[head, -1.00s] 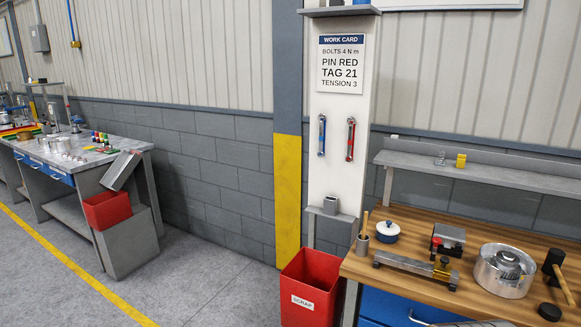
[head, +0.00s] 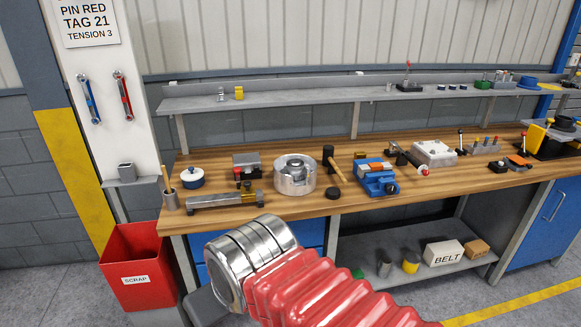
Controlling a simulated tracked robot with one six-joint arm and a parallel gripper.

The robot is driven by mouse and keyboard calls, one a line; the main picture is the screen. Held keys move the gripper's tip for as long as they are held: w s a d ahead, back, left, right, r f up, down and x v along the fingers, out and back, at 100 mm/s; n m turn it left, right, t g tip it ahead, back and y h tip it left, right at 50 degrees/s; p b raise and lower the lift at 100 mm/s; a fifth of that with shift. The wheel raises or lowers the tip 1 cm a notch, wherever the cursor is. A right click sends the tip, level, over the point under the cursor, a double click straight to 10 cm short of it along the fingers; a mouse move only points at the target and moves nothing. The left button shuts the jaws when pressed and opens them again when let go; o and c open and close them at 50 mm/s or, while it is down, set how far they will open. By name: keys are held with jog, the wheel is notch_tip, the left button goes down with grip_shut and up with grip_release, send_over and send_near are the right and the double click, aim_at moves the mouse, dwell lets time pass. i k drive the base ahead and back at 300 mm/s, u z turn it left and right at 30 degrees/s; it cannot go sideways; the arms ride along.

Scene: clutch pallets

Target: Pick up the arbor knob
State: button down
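I cannot tell for sure which part is the arbor knob. Small knobs show on the wooden workbench (head: 420,188): a red one at the grey block device (head: 246,160) at the left, and a red-tipped one by the white box (head: 434,152). A lever with a red knob (head: 407,66) stands on the shelf. A silver round housing (head: 296,176) sits mid-left on the bench. My arm, with red bellows and a shiny metal joint, reaches in from the bottom, in front of the bench. My gripper's fingers do not show.
A red scrap bin (head: 138,268) stands left of the bench. A belt box (head: 444,253) lies on the lower shelf. The bench's front edge has bare wood.

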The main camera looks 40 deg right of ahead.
aim_at(332, 192)
jog(key=z, duration=1.25)
jog(key=k, duration=0.5)
jog(key=z, duration=0.25)
jog(key=i, duration=0.5)
